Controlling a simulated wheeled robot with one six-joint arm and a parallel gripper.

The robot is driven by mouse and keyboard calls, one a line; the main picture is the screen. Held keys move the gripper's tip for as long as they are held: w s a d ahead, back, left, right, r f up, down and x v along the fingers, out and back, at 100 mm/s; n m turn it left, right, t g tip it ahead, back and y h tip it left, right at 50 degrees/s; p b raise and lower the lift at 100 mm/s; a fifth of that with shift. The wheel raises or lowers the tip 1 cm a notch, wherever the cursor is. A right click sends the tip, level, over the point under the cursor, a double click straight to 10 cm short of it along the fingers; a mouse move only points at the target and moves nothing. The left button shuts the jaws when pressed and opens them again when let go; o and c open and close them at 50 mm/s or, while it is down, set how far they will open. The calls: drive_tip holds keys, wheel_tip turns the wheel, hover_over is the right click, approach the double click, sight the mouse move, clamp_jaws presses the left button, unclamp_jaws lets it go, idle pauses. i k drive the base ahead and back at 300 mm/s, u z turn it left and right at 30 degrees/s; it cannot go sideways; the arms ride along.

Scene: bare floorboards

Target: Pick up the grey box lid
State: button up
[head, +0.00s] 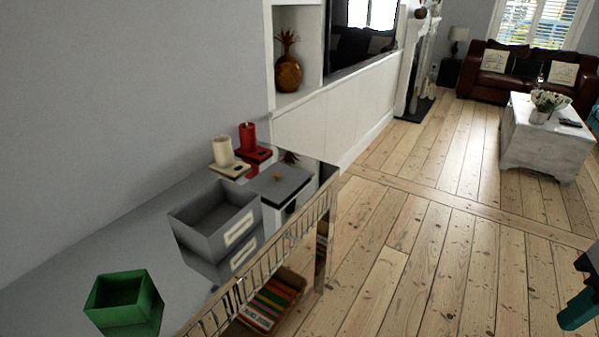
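Whether the lid lies flat on the top or on something low is unclear. A dark and teal part of my gripper (580,300) shows at the lower right edge, cut off by the frame. It is over the floor, well away from the lid, and its opening is hidden.
An open green box (124,302) is at the near end. Books (268,302) fill a basket below. The wooden floor (430,240) to the right is clear.

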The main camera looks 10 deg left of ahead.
sight(277, 182)
drive_tip(key=u, duration=0.1)
drive_tip(key=i, duration=0.7)
drive_tip(key=u, duration=0.9)
drive_tip(key=i, duration=0.65)
drive_tip(key=u, duration=0.7)
